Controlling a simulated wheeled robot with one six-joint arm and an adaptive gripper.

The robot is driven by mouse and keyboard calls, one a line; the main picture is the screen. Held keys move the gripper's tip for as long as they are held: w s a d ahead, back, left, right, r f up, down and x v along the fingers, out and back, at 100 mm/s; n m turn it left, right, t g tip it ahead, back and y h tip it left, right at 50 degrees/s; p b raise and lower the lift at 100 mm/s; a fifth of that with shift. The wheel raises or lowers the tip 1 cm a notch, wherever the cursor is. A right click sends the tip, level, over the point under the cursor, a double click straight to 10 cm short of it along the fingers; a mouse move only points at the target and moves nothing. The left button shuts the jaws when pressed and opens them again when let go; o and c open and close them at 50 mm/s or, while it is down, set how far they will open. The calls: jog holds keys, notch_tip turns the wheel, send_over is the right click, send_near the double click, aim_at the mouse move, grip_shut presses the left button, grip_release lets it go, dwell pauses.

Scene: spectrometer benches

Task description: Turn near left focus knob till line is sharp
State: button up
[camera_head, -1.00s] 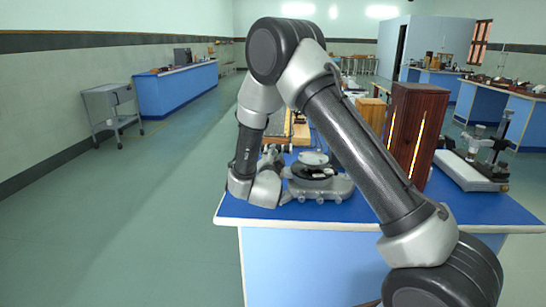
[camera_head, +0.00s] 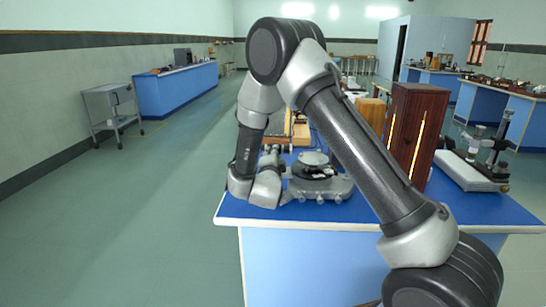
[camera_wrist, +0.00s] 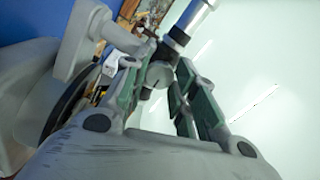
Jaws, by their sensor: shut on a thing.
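The spectrometer (camera_head: 318,183), grey with a round base and a dark disc, stands on the blue-topped bench in the head view. In the wrist view its metal tube (camera_wrist: 196,14) runs up from a grey focus knob (camera_wrist: 157,75). My gripper (camera_wrist: 160,84) is shut on this knob, with green-padded fingers on either side of it. In the head view my wrist is at the left of the spectrometer and hides the fingers and knob. The line itself is not visible in either view.
A brown wooden lamp box (camera_head: 411,130) with a glowing slit stands right of the spectrometer, behind my arm. The bench's front edge (camera_head: 330,223) is close. The floor at left is clear up to a grey cart (camera_head: 113,108).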

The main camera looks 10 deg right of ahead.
jog(key=o, duration=1)
jog(key=shift+s, duration=0.1)
jog(key=v, duration=1.1)
jog(key=shift+s+a, duration=0.1)
jog(key=shift+s, duration=0.25)
jog(key=shift+w+r, duration=0.1)
